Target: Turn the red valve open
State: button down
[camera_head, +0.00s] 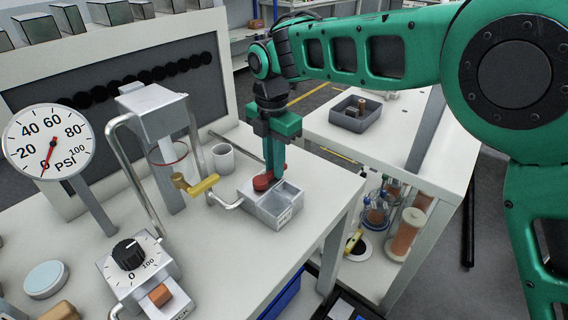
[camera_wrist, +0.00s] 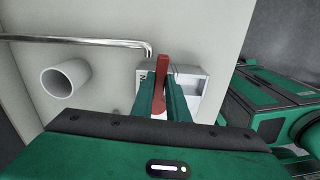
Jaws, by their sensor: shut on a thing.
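The red valve (camera_head: 263,181) sits on top of a small grey metal box (camera_head: 270,212) at the right end of the near bench. In the wrist view the red valve handle (camera_wrist: 161,72) is a narrow bar standing between my two green fingers. My gripper (camera_head: 275,178) points straight down over the box and is shut on the red handle. It also shows in the wrist view (camera_wrist: 160,100). The fingers hide part of the handle in both views.
A white cup (camera_head: 223,158) stands behind. A pressure gauge (camera_head: 49,143) reads near 0. A black dial (camera_head: 128,252) sits at front left. A grey bin (camera_head: 356,114) is on the far bench.

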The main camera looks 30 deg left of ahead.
jog(key=shift+w+r+n, duration=0.2)
jog(key=shift+w+n, duration=0.1)
jog(key=shift+w, duration=0.25)
jog(key=c, duration=1.7)
grip_release()
jog(key=shift+s+a+f, duration=0.1)
jog(key=shift+s, duration=0.05)
notch_tip(320, 180, up, 11)
jog(key=shift+f, duration=0.1)
